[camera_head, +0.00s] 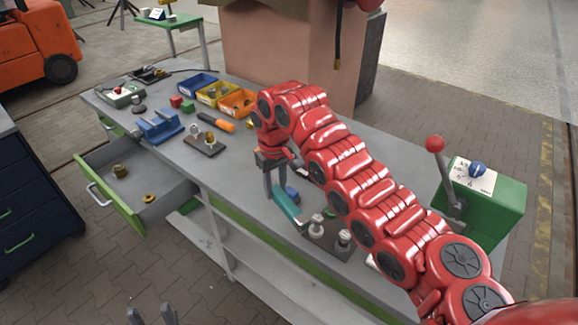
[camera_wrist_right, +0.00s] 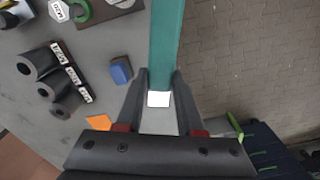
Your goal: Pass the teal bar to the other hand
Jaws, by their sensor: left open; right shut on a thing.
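The teal bar (camera_head: 287,207) is in my right gripper (camera_head: 275,178), over the front edge of the grey workbench. In the right wrist view the teal bar (camera_wrist_right: 166,40) lies between the two fingers of my right gripper (camera_wrist_right: 160,78), which are shut on it near its white end. The bar's long part reaches out beyond the fingertips. My left gripper (camera_head: 151,315) shows only as two fingertips at the bottom edge of the head view. It is open and empty, low in front of the bench and well apart from the bar.
A dark plate with metal posts (camera_head: 327,238) and a blue block (camera_head: 293,194) are close to the bar. An open drawer (camera_head: 137,190) juts out at left. A blue vise (camera_head: 160,126) and coloured bins (camera_head: 215,93) stand farther back. A green lever box (camera_head: 483,195) is at right.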

